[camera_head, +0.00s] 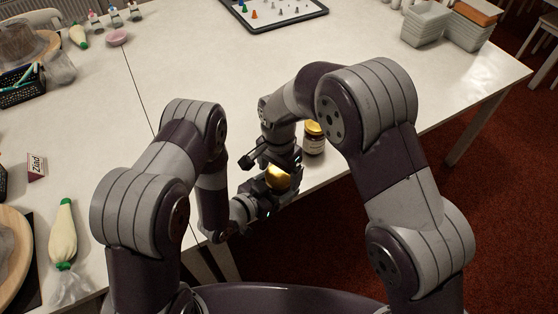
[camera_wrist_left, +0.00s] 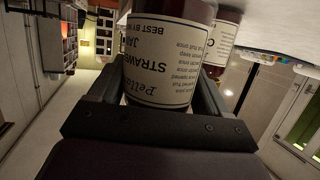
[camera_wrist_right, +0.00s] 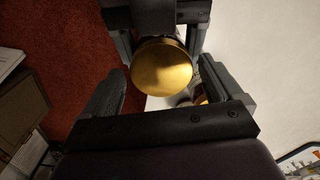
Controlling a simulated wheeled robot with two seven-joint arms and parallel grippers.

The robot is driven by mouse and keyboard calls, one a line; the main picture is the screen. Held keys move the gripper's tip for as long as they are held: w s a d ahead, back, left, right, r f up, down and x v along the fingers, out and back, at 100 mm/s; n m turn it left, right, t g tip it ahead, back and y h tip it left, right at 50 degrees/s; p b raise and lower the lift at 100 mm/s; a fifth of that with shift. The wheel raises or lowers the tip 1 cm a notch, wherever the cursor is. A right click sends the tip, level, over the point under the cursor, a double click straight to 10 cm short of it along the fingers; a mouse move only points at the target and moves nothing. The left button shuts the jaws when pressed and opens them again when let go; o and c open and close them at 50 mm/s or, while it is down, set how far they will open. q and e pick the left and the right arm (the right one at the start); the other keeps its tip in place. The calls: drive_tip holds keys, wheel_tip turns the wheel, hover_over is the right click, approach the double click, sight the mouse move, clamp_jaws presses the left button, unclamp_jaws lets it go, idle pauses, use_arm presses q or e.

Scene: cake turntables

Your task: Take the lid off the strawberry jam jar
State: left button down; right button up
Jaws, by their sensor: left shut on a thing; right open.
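The strawberry jam jar (camera_wrist_left: 165,55) fills the upper middle of the left wrist view, its label upside down and partly readable. My left gripper (camera_head: 268,200) is shut around the jar's body; its fingers show on both sides of the jar in the left wrist view (camera_wrist_left: 158,95). The gold lid (camera_wrist_right: 162,67) is on top of the jar, and it also shows in the head view (camera_head: 278,177). My right gripper (camera_head: 272,160) is open near the lid. In the right wrist view its fingers (camera_wrist_right: 152,90) stand either side of the lid, with gaps visible.
A second dark jar (camera_head: 314,140) with a gold lid stands on the white table (camera_head: 210,60), right of the grippers near the table edge. Grey containers (camera_head: 426,24) and a board with game pieces (camera_head: 272,12) lie farther back. A piping bag (camera_head: 63,235) lies at left.

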drive_tip(key=c, duration=1.1)
drive_tip(key=n, duration=0.6)
drive_tip(key=shift+d+n, duration=0.1)
drive_tip(key=shift+n, duration=0.2)
drive_tip(key=o, duration=1.2)
drive_tip(key=shift+c, duration=0.2)
